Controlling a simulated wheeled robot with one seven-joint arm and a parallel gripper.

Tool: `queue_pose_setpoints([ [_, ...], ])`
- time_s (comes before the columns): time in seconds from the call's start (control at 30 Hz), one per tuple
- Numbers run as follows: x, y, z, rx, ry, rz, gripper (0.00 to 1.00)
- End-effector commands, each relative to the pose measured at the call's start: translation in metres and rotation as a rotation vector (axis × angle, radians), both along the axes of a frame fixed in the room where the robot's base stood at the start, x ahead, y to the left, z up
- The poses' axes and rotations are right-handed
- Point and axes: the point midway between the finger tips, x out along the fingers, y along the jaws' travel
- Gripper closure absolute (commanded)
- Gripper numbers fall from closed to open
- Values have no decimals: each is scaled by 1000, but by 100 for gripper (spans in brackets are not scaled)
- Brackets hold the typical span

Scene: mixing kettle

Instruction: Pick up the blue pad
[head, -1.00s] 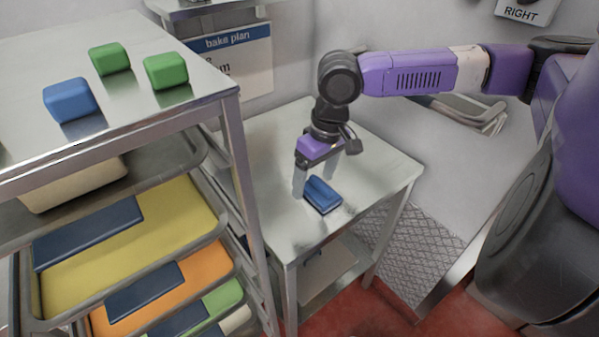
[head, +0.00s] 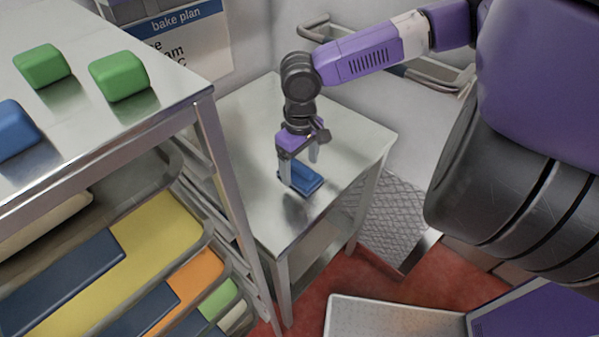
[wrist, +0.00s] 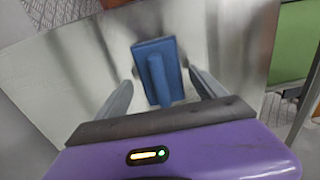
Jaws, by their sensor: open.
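The blue pad (head: 309,182) lies flat on the small steel table. In the wrist view the pad (wrist: 148,52) shows a flat base with a raised ridge along its middle. My gripper (head: 298,172) is above the pad, pointing down, with its fingers apart. In the wrist view the fingers of my gripper (wrist: 163,80) stand to the left and right of the pad's ridge, with clear space on both sides. Nothing is held. In the head view a finger hides part of the pad.
The steel table (head: 250,120) is otherwise bare. A steel rack (head: 215,160) stands close on the left, with green blocks (head: 120,76) and a blue block (head: 14,130) on top and trays below. A wall rail (head: 400,70) runs behind my arm.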

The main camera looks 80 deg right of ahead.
Motion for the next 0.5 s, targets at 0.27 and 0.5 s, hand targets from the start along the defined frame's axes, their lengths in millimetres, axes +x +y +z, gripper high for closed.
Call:
queue_pose_setpoints([
  [0.27,0,0,-6,1,-1,1,20],
  [0.5,0,0,-6,0,0,1,59],
])
